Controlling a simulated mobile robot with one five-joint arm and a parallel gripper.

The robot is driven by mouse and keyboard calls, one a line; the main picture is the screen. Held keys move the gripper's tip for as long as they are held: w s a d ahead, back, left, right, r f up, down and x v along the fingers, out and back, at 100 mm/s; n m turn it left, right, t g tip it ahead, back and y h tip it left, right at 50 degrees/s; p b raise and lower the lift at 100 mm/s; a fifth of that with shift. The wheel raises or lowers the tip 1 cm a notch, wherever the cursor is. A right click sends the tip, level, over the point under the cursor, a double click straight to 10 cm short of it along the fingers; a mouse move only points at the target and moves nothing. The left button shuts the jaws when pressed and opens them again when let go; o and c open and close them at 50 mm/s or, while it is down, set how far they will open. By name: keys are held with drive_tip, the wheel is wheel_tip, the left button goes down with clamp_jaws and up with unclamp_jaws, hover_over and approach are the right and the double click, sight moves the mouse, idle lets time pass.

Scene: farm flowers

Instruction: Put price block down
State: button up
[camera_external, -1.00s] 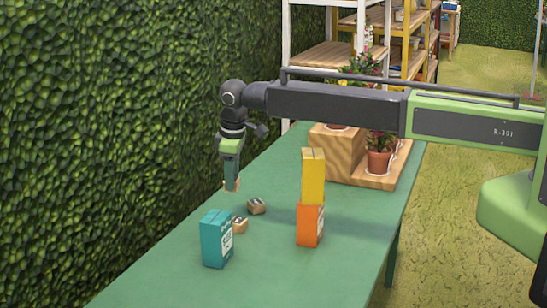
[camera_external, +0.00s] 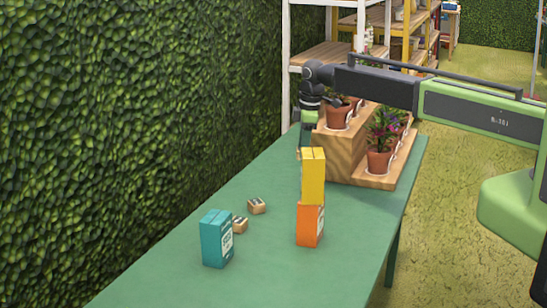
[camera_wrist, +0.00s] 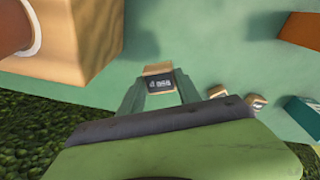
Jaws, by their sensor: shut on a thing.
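A small wooden price block (camera_wrist: 158,78) with a dark label sits between the fingers of my gripper (camera_wrist: 160,92) in the wrist view. My gripper is shut on it. In the external view my gripper (camera_external: 303,148) points down behind the yellow box, just left of the wooden stand. There the held block is mostly hidden, and I cannot tell its height above the green table (camera_external: 262,275). Two other price blocks lie on the table, one farther back (camera_external: 257,206) and one beside the teal box (camera_external: 239,224).
A yellow box (camera_external: 313,176) stands on an orange box (camera_external: 310,224) in front of my gripper. A teal box (camera_external: 216,239) stands at the front left. The stepped wooden stand (camera_external: 338,152) holds potted plants (camera_external: 379,158). The table's left side is clear.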

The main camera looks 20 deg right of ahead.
drive_tip(key=shift+w+d, duration=0.25)
drive_tip(key=shift+d, duration=0.3)
drive_tip(key=shift+w+d, duration=0.2)
drive_tip(key=shift+d, duration=0.3)
drive_tip(key=a+f+b, duration=0.2)
drive_tip(key=a, duration=0.1)
drive_tip(key=a+f+b, duration=0.2)
drive_tip(key=a, duration=0.2)
drive_tip(key=a+f+b, duration=0.3)
drive_tip(key=shift+w+a, duration=0.4)
drive_tip(key=shift+a+f, duration=0.1)
drive_tip(key=shift+a, duration=0.4)
wheel_tip(320, 180, down, 4)
drive_tip(key=b, duration=0.4)
drive_tip(key=shift+f, duration=0.15)
drive_tip(key=shift+s+r, duration=0.1)
drive_tip(key=shift+r, duration=0.15)
drive_tip(key=shift+f, duration=0.1)
drive_tip(key=o, duration=0.9)
drive_tip(key=shift+f, duration=0.1)
drive_tip(key=shift+c, duration=0.2)
drive_tip(key=o, duration=0.5)
drive_tip(key=shift+c, duration=0.2)
